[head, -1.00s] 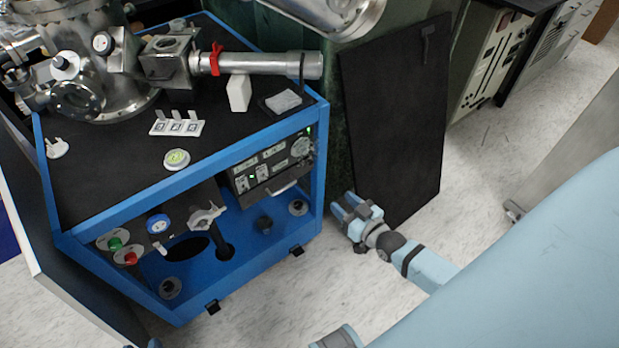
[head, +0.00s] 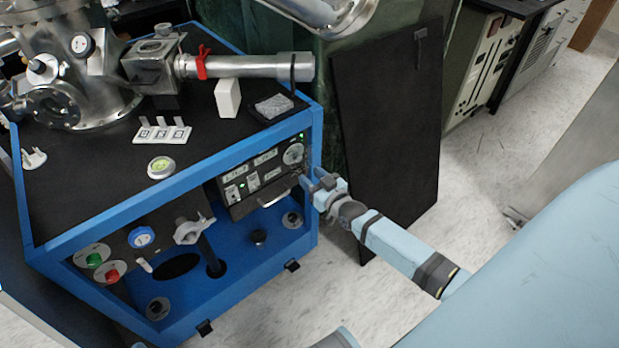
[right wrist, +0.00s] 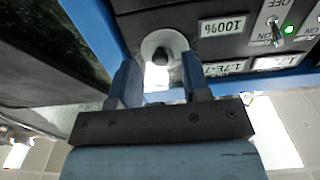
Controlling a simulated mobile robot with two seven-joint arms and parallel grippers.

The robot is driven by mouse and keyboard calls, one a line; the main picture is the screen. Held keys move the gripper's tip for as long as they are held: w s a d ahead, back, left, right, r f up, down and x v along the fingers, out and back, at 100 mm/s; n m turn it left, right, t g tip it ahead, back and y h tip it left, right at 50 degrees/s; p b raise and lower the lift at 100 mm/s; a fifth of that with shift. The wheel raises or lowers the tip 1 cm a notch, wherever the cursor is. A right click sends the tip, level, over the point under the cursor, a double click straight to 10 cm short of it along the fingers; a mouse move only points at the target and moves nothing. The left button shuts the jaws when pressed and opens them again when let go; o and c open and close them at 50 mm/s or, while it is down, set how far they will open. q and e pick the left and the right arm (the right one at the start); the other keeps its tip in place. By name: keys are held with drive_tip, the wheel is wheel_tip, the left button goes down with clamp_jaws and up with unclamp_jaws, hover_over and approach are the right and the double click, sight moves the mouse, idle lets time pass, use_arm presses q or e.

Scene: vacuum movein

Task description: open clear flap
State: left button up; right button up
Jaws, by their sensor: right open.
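The control panel (head: 262,175) is black with small displays and switches, set in the front of the blue cart. At its right end is a round pale dial-like fitting (head: 293,153). A round pale piece with a dark knob also shows in the right wrist view (right wrist: 162,45), between my fingers. I cannot clearly make out a separate clear flap. My right gripper (head: 315,181) is open and empty at the panel's right edge, below the round fitting. It also shows in the right wrist view (right wrist: 160,82), fingers either side of the round piece; contact cannot be told.
The blue cart (head: 150,205) carries a steel vacuum chamber (head: 60,60) and a long tube with a red clamp (head: 202,62). A valve handle (head: 194,230) and coloured buttons sit lower left. A black board (head: 390,120) leans right of the cart.

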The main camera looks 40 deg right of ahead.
use_arm(q)
drive_tip(key=shift+d+r, duration=0.1)
drive_tip(key=shift+r, duration=0.2)
use_arm(e)
drive_tip(key=shift+w, duration=0.65)
clamp_jaws()
use_arm(q)
drive_tip(key=shift+w+r, duration=0.1)
drive_tip(key=shift+r, duration=0.1)
use_arm(e)
drive_tip(key=shift+r, duration=0.1)
